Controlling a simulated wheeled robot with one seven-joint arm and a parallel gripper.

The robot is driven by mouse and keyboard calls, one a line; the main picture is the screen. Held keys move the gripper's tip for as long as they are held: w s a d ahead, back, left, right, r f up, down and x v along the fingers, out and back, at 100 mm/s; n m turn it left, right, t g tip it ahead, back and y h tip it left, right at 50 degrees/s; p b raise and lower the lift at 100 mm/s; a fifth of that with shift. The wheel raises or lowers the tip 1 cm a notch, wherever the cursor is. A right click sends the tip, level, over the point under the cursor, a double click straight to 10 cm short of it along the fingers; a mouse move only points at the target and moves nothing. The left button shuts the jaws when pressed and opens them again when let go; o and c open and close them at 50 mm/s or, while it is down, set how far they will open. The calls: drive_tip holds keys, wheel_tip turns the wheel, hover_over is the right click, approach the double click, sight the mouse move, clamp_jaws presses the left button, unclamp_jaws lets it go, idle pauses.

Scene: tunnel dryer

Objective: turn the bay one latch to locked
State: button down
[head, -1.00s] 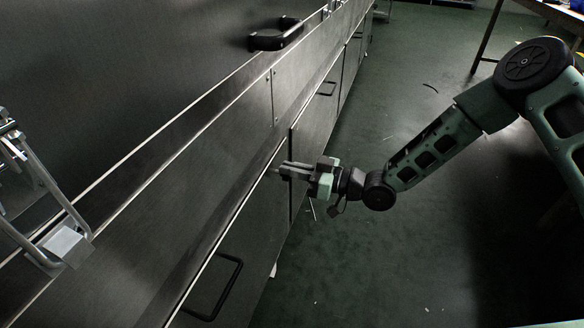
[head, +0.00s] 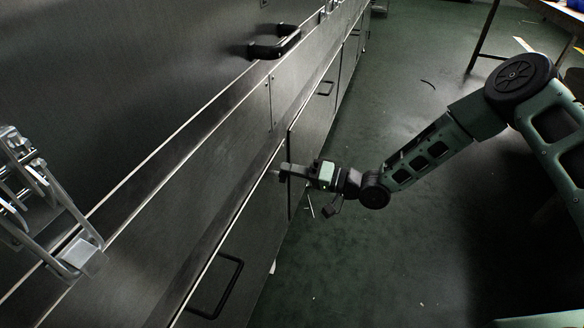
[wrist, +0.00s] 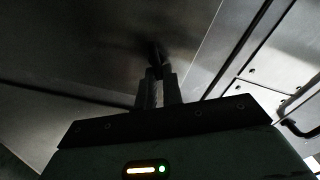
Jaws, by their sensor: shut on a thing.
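My gripper (head: 284,173) is at the steel front of the dryer, its fingers pointing left into the panel. In the wrist view the fingers (wrist: 158,88) are shut close together on a small dark latch (wrist: 154,54) that stands out from the metal panel. In the head view the latch is mostly hidden by the fingertips. Its marking and exact angle cannot be read in either view.
A black pull handle (head: 276,42) juts out above. Black handles (head: 216,290) sit on the lower doors, near and farther along. A metal clamp (head: 82,256) is at left. A table (head: 545,12) stands at far right. The green floor (head: 350,265) is mostly clear.

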drive_tip(key=m, duration=0.3)
drive_tip(key=f+m, duration=0.1)
drive_tip(key=m, duration=0.1)
drive_tip(key=shift+w+d+m, duration=0.1)
drive_tip(key=shift+m, duration=0.3)
idle(0.4)
drive_tip(key=c, duration=1.5)
unclamp_jaws()
drive_tip(key=shift+c, duration=0.2)
drive_tip(key=p+v, duration=0.3)
drive_tip(key=v, duration=1.4)
drive_tip(key=shift+d, duration=0.2)
